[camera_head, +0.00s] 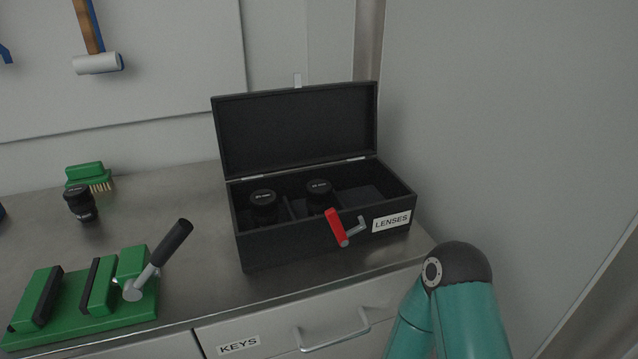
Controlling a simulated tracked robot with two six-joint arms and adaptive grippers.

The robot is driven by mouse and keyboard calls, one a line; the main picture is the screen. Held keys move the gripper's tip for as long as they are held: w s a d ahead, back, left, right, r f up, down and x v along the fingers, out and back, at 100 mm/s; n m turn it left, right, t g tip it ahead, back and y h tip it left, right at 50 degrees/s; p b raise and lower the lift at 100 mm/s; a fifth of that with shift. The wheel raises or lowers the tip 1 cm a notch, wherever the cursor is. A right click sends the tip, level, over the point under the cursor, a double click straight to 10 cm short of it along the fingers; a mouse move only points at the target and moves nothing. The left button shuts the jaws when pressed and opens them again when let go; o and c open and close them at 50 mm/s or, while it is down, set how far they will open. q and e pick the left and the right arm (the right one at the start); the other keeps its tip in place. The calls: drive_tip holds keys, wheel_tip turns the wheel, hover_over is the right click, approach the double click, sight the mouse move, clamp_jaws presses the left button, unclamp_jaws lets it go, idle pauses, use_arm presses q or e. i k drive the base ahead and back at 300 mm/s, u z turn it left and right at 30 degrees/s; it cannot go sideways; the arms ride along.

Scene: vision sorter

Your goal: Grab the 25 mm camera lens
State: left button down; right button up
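An open black lens box (330,245) labelled "LENSES" stands on the metal worktop with its lid raised at the back. A black lens (264,203) stands in its left compartment. Another black lens (319,192) stands in the middle compartment. The right compartment looks empty. A third black lens (81,206) stands on the worktop at the left, in front of the green brush. The white markings on the lenses are too small to read for sure, so I cannot tell which is the 25 mm one. Neither of my grippers is in view. A teal link of my arm shows at the lower right.
A red-handled latch (338,227) sticks out from the box front. A green vise (85,300) with a black handle is at the front left. A green brush (86,172) lies behind the loose lens. A drawer (290,335) labelled "KEYS" is below.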

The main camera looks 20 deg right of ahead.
sight(81, 201)
drive_tip(key=z, duration=0.2)
drive_tip(key=k, duration=0.5)
drive_tip(key=u, duration=0.8)
drive_tip(key=i, duration=0.1)
drive_tip(key=z, duration=2.2)
drive_tip(key=k, duration=1.15)
drive_tip(key=u, duration=3.35)
drive_tip(key=k, duration=0.1)
drive_tip(key=z, duration=1.75)
drive_tip(key=i, duration=0.95)
drive_tip(key=u, duration=0.05)
